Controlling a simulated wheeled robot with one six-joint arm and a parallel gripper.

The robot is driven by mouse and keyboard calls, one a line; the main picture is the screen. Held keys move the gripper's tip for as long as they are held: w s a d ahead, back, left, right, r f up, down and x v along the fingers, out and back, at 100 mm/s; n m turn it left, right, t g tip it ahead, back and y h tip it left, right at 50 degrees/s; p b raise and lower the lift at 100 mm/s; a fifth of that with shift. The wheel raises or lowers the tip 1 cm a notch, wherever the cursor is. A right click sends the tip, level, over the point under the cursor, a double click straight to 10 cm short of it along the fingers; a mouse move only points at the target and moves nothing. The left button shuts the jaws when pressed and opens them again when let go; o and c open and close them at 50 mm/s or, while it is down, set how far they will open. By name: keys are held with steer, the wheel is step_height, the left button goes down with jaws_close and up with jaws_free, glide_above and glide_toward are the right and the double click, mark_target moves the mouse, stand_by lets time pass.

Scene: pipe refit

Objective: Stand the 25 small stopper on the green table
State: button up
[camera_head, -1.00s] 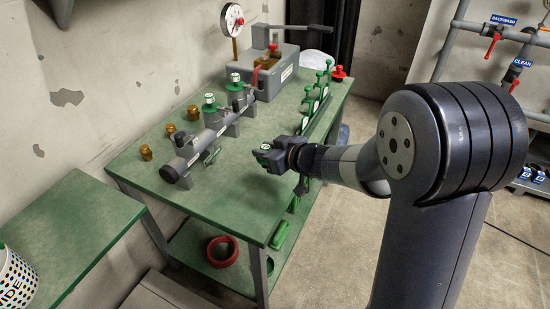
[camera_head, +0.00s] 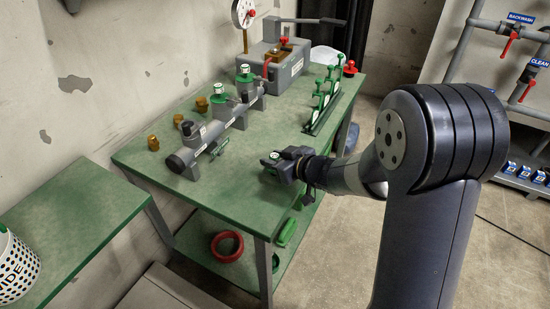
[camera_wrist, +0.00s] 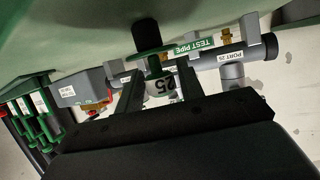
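My gripper (camera_head: 285,164) is low over the front right part of the green table (camera_head: 215,190). It is shut on the 25 small stopper (camera_head: 272,158). In the wrist view the stopper shows a white cap marked 25 (camera_wrist: 160,87), a green collar and a black plug end between my two fingers (camera_wrist: 157,90). The black end points at the green tabletop, which fills the top of that view. The stopper looks upright. I cannot tell whether its plug end touches the table.
A grey test pipe (camera_head: 208,141) with two green-collared stoppers stands left of my gripper. Brass fittings (camera_head: 153,143) lie behind it. A rack of green-handled tools (camera_head: 322,105) stands behind my gripper. A grey box with a lever (camera_head: 285,62) is at the back. The front left tabletop is clear.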

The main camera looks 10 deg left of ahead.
mark_target(275, 156)
steer(key=shift+o, duration=1.1)
steer(key=shift+r, duration=0.2)
steer(key=shift+s+d+r, duration=0.2)
steer(key=shift+d, duration=0.05)
steer(key=p+v, duration=0.2)
steer(key=v, duration=0.9)
steer(key=shift+s+p, duration=0.2)
steer(key=shift+p, duration=0.15)
steer(key=shift+f, duration=0.1)
steer(key=b+x, duration=0.2)
steer(key=x, duration=1)
steer(key=shift+w+b, duration=0.2)
steer(key=shift+b, duration=0.15)
step_height(275, 156, up, 3)
steer(key=shift+s+d+r+p, duration=0.1)
steer(key=shift+p, duration=0.6)
steer(key=shift+r, duration=0.35)
